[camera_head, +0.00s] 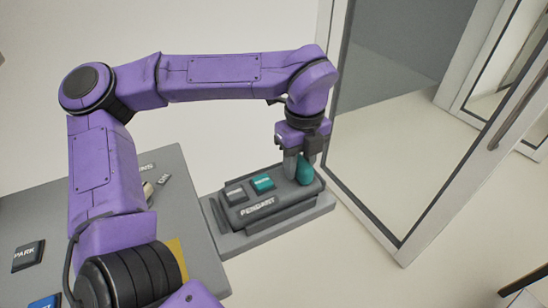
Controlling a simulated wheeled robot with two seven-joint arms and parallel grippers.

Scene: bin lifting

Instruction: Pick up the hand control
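A dark grey box labelled PENDANT (259,209), which looks like the hand control, lies on a grey stand (240,241) right of the console. It has a dark button and a teal button on top. A rounded teal piece (305,172) sits at its right end; I cannot tell whether it is part of the box. My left gripper (298,168) points down at that right end, with a grey finger beside the teal piece. The other finger is mostly hidden, so its grip cannot be judged. My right gripper is not in view.
A grey console (100,205) with labelled buttons, such as PARK (28,255), fills the lower left, partly behind my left arm. A glass door with a pale frame (408,247) stands close on the right. Open floor (340,275) shows in front of the stand.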

